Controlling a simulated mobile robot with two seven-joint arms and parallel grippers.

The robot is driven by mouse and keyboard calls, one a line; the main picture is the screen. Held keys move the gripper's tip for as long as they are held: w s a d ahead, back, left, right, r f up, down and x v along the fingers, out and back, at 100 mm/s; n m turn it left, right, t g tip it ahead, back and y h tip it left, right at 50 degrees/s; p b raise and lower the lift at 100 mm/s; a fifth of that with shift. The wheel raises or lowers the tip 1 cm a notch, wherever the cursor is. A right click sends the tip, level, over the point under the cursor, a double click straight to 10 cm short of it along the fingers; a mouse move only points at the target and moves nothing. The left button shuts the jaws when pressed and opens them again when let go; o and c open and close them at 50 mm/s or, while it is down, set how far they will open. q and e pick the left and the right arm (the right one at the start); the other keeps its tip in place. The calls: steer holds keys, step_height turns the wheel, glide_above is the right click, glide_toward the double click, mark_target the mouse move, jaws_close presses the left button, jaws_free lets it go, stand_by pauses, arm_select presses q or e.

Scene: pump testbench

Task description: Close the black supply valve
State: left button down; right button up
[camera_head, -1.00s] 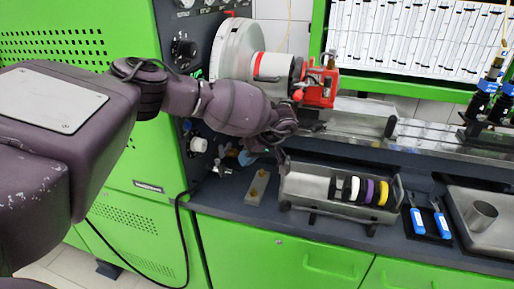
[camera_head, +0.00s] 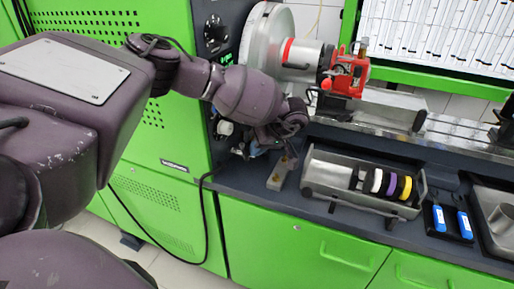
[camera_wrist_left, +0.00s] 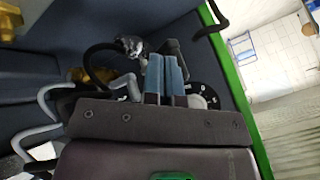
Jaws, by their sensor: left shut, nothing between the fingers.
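My left gripper (camera_head: 258,150) is at the lower side panel of the green bench, partly hidden by my own wrist. In the left wrist view its two blue fingers (camera_wrist_left: 165,78) are shut together, with nothing between them. Just beyond the fingertips are a metal fitting (camera_wrist_left: 130,45) and a dark handle-like part (camera_wrist_left: 172,47), which may be the black supply valve. I cannot tell whether the fingers touch it or how its handle is turned. In the head view the valve is not clearly visible. My right gripper is not in view.
A white knob (camera_head: 225,128) sits on the panel. A small block (camera_head: 277,178) and a metal tray (camera_head: 325,178) with several coloured rings stand on the bench to the right. A black cable (camera_head: 204,215) hangs in front.

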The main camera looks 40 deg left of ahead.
mark_target(246, 151)
arm_select(q)
steer(key=shift+s+r, duration=0.1)
steer(key=shift+s, duration=0.1)
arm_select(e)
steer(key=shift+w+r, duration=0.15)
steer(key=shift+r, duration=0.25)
arm_select(q)
steer(key=shift+m+t, duration=0.3)
steer(key=m+p, duration=0.1)
steer(key=s+a+m+t+p, duration=0.1)
steer(key=p, duration=0.1)
steer(key=s+m+t+p, duration=0.1)
steer(key=shift+s+a+r+m, duration=0.2)
steer(key=shift+r+m, duration=0.05)
steer(key=shift+m, duration=0.15)
steer(key=shift+s+a+f+m+t+p, duration=0.35)
steer(key=shift+s+a+m+t+p, duration=0.3)
steer(key=shift+p, duration=0.4)
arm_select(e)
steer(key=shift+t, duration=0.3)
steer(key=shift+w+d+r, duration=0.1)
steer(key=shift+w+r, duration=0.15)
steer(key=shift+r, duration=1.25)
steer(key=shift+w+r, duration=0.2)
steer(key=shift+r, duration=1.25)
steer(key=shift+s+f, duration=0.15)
